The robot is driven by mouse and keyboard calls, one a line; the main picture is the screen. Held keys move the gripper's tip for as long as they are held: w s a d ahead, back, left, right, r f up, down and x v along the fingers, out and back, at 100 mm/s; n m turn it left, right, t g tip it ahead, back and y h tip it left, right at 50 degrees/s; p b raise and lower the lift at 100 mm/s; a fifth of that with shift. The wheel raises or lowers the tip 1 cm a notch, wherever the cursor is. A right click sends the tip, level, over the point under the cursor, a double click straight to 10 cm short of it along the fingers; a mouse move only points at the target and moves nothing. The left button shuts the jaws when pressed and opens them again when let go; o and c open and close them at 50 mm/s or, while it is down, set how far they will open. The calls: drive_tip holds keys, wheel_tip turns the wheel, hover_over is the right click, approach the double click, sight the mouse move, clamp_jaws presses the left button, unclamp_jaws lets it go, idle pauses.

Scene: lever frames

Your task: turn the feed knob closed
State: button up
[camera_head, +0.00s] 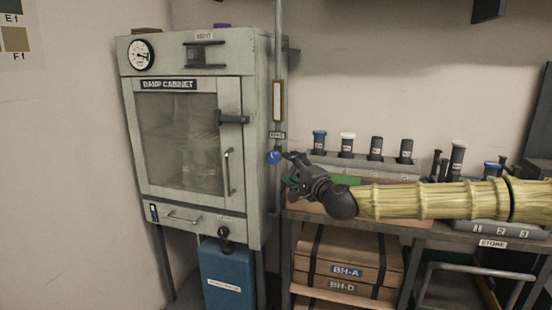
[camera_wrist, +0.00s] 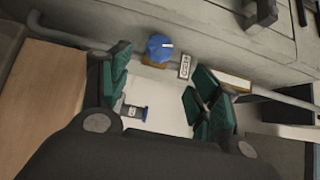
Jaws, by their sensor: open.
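The feed knob is a small blue knob (camera_head: 273,157) on the pipe at the right side of the damp cabinet. It also shows in the wrist view as a blue knob (camera_wrist: 160,47) with a white mark, on a brass-coloured fitting. A small label plate (camera_head: 277,135) is beside it on the pipe. My gripper (camera_head: 288,168) is just to the right of the knob in the head view. In the wrist view my gripper (camera_wrist: 160,95) is open, with its green-padded fingers apart and the knob beyond them, near the middle of the gap. Nothing is between the pads.
The grey damp cabinet (camera_head: 188,130) stands at left, with a door handle (camera_head: 229,172). The vertical pipe (camera_head: 278,50) runs up its right side. A shelf with several capped bottles (camera_head: 347,145) is behind my arm. Wooden boxes (camera_head: 350,250) sit below.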

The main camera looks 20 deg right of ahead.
sight(276, 160)
drive_tip(key=w, duration=0.3)
drive_tip(key=w+a, duration=0.1)
drive_tip(key=w, duration=0.2)
drive_tip(key=w+a, duration=0.1)
drive_tip(key=w, duration=0.2)
drive_tip(key=shift+w+f+b, duration=0.1)
drive_tip(key=shift+w+b, duration=0.25)
drive_tip(key=shift+w, duration=0.05)
drive_tip(key=c, duration=1)
